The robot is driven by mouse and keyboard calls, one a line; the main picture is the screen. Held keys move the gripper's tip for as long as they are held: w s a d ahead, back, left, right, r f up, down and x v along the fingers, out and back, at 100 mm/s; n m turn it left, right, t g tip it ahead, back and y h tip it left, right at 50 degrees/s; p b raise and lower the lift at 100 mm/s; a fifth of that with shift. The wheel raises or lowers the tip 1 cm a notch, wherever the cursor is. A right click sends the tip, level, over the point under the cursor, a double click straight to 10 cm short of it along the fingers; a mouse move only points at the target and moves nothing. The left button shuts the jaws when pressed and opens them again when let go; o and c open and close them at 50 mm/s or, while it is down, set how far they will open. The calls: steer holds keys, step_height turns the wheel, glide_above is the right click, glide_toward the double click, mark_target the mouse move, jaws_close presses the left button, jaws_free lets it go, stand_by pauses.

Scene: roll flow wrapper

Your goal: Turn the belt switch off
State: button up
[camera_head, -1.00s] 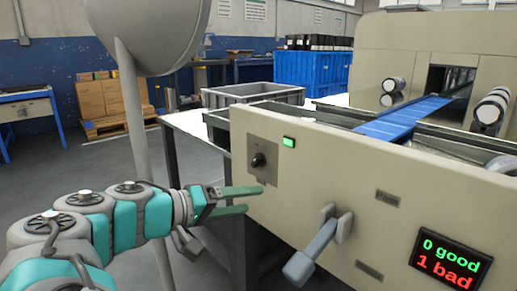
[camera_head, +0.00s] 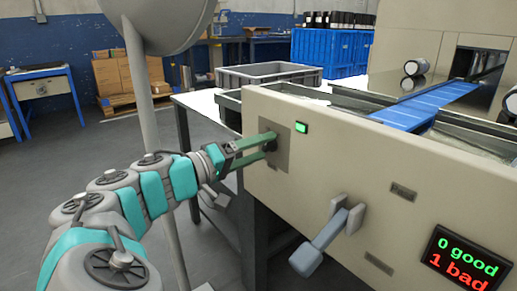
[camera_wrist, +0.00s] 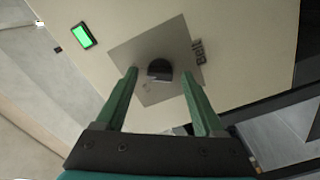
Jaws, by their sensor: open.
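The belt switch (camera_wrist: 159,70) is a dark round knob on a grey square plate marked "Belt" in the wrist view. In the head view the plate (camera_head: 281,158) is on the machine's beige front, and my gripper mostly covers the knob. My gripper (camera_head: 272,141) is open, with its green fingers reaching to the plate. In the wrist view the fingers (camera_wrist: 158,78) stand on either side of the knob with a gap to each. I cannot tell whether they touch the plate. A green lamp (camera_head: 301,127) glows beside the plate; it also shows in the wrist view (camera_wrist: 82,36).
A blue-grey lever (camera_head: 320,243) sticks out of the front panel, right of and below the switch. A display (camera_head: 467,261) reads 0 good, 1 bad. The blue belt (camera_head: 430,103) runs on top. A grey crate (camera_head: 268,76) stands behind. Open floor lies at left.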

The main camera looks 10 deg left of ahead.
steer(key=shift+c, duration=0.3)
jaws_close()
stand_by(0.3)
